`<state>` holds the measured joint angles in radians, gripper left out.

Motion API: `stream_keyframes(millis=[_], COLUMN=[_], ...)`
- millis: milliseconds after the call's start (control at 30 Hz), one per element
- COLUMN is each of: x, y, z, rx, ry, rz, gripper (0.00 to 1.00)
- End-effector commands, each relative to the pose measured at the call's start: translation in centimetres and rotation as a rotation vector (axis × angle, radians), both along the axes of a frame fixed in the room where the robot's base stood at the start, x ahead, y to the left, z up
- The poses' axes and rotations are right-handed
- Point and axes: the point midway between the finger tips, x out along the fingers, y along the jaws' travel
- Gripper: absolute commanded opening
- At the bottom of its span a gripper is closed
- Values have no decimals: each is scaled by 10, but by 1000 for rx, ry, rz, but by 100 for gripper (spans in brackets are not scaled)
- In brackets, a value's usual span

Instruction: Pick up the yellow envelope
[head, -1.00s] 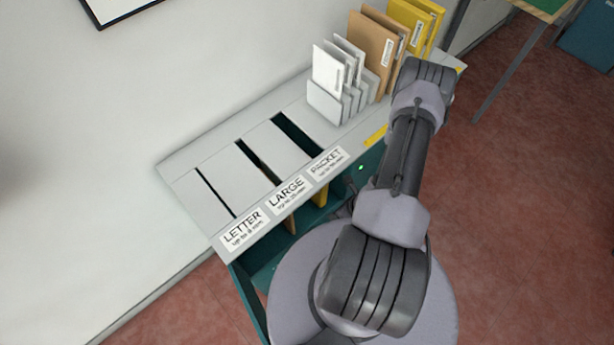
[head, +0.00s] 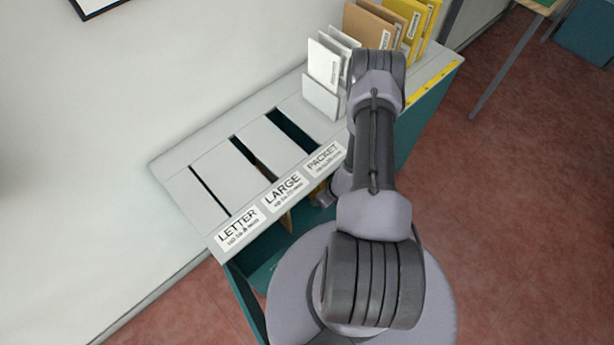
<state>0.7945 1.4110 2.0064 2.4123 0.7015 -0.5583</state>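Yellow envelopes (head: 427,30) stand upright at the far right end of the sorting counter, behind tan ones, at the top of the view. At least two yellow ones show, close together, with a white label on one; their lower parts are partly hidden. My arm rises in front of the counter and its upper joint covers part of the row of mail. A grey part of my arm shows low by the counter's front, below the PACKET sign. My gripper's fingers do not show, so I cannot see whether they hold anything.
White envelopes (head: 324,64) and tan envelopes (head: 364,29) stand left of the yellow ones. The counter top (head: 222,167) has dark slots behind signs reading LETTER (head: 238,228), LARGE (head: 283,190) and PACKET (head: 323,158). A wall lies behind; open red floor (head: 500,220) lies right.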

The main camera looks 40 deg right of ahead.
Motion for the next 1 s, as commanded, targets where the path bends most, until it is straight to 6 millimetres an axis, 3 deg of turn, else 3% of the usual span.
stream_keyframes(millis=[467, 733, 1000], x=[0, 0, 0], y=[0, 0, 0], z=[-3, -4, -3], rx=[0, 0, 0], ry=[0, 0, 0], rz=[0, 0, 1], gripper=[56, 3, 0])
